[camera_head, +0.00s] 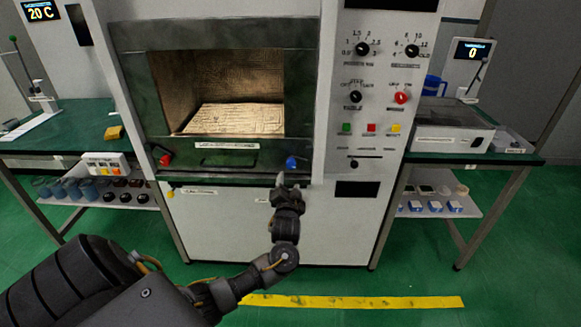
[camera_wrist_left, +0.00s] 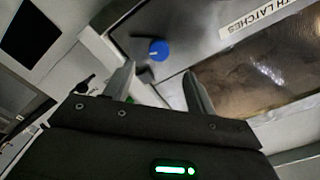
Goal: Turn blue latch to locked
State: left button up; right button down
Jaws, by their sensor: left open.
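The blue latch (camera_head: 291,162) is a small blue knob at the lower right corner of the furnace front, right of the labelled strip (camera_head: 227,146). It also shows as a round blue knob (camera_wrist_left: 159,49) with a dark part beside it in the left wrist view. My left gripper (camera_head: 280,181) is just below the latch in the head view. In the left wrist view its two fingers (camera_wrist_left: 158,74) stand apart with nothing between them, and the latch lies beyond the tips. I cannot tell the exact gap to the latch. My right gripper is not in view.
A red latch (camera_head: 165,159) sits at the lower left of the furnace front. The lit chamber (camera_head: 215,90) is above. A control panel (camera_head: 372,90) with knobs and buttons stands to the right. Side tables (camera_head: 70,136) flank the furnace.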

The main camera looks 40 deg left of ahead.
aim_at(290, 166)
pick_arm(q)
jog(key=x, duration=0.9)
jog(key=shift+w+a, duration=0.2)
jog(key=shift+w, duration=0.15)
jog(key=c, duration=1)
